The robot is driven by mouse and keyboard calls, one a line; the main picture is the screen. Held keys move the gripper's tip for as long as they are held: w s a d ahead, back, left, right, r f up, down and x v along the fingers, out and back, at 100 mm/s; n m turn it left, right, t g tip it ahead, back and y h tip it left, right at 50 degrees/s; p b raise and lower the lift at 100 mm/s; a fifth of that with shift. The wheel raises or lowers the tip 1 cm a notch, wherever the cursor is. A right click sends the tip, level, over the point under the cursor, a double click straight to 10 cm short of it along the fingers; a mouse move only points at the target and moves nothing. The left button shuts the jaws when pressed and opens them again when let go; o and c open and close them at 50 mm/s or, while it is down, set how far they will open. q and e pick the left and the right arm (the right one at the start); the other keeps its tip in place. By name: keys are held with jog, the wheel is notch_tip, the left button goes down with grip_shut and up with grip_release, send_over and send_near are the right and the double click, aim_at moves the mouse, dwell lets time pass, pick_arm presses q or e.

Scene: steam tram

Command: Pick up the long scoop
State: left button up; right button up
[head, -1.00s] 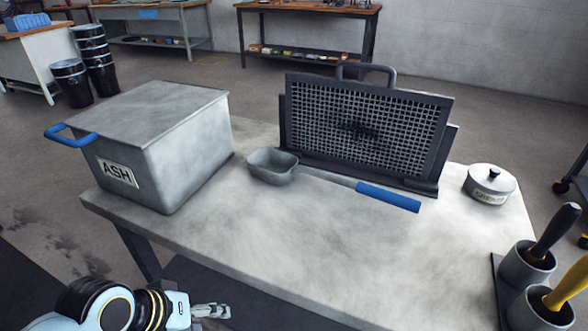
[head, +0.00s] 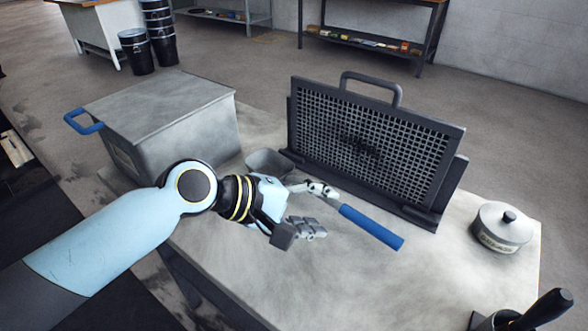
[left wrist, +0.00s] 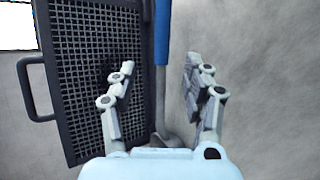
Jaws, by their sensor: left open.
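The long scoop has a grey metal pan (head: 268,161) and a blue handle (head: 371,227). It lies on the table in front of the mesh screen, its handle pointing right and toward me. My left gripper (head: 318,208) is open over the scoop's shaft, just left of the blue grip, and hides part of the shaft. In the left wrist view the blue handle (left wrist: 162,32) and grey shaft show between the open fingers of my left gripper (left wrist: 158,80). I cannot tell whether the fingers touch it. My right gripper is not in view.
A mesh screen (head: 370,140) with a top handle stands right behind the scoop. A grey lidded ash box (head: 160,115) stands at the left. A lidded grease pot (head: 503,228) sits at the right, with a black-handled tool in a holder (head: 510,322) near the front. The table's front middle is clear.

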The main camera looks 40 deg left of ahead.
aim_at(351, 215)
pick_arm(q)
jog(key=x, duration=0.4)
jog(key=shift+w+d+f, duration=0.1)
jog(key=shift+w+d, duration=0.05)
jog(key=shift+w, duration=0.05)
jog(key=x, duration=0.4)
jog(key=shift+w+f+b, duration=0.2)
jog(key=shift+f+b, duration=0.05)
jog(key=shift+b, duration=0.05)
jog(key=shift+w+d+f, duration=0.25)
jog(key=shift+w, duration=0.05)
jog(key=shift+s, duration=0.1)
jog(key=shift+c, duration=0.3)
jog(key=c, duration=0.9)
grip_shut()
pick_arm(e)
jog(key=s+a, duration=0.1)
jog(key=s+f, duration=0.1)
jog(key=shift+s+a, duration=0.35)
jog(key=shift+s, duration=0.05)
pick_arm(q)
jog(key=shift+r, duration=0.1)
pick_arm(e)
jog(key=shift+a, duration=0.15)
